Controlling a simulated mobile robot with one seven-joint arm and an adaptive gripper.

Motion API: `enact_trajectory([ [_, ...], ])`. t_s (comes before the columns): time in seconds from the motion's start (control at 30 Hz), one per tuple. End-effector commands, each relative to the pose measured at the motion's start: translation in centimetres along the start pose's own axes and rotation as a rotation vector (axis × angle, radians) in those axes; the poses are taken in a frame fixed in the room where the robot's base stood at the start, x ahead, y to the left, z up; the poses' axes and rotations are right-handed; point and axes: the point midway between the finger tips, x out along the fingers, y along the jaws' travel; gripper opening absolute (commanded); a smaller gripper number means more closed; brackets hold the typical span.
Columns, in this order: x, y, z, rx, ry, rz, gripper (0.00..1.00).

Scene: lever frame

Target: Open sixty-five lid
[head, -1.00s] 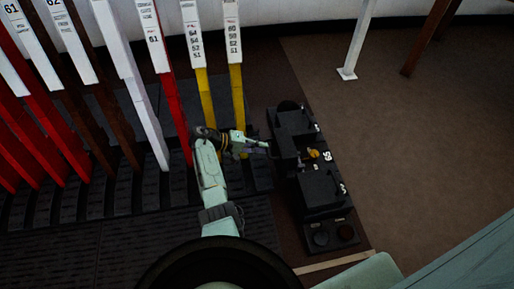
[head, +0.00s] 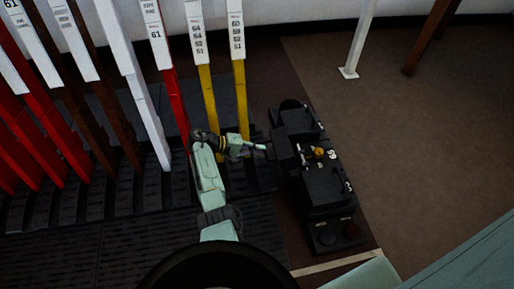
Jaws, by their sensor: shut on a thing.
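A row of black boxes stands right of my arm, with small white number labels on the right side. The middle label (head: 331,154) is turned sideways and hard to read. The black sixty-five lid (head: 285,152) stands tilted up on the left of this middle box, and a brass-coloured part (head: 318,152) shows beside it. My gripper (head: 262,147) reaches in from the left and is shut at the lid's left edge. The fingertips are small and dark, so the exact contact is hard to see.
The neighbouring black boxes (head: 326,187) sit close on both sides of the middle one. Tall yellow levers (head: 242,98) and a red lever (head: 176,100) stand left and behind my gripper.

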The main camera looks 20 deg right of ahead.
Motion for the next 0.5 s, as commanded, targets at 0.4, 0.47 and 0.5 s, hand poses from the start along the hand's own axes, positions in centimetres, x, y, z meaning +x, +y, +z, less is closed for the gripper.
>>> enact_trajectory([
  [0.4,1.25,-0.65,0.23,-0.001,-0.004,-0.019,0.3],
  [0.47,1.18,-0.57,0.18,0.0,-0.002,-0.018,0.3],
  [0.5,1.14,-0.52,0.15,0.0,-0.002,-0.018,0.3],
])
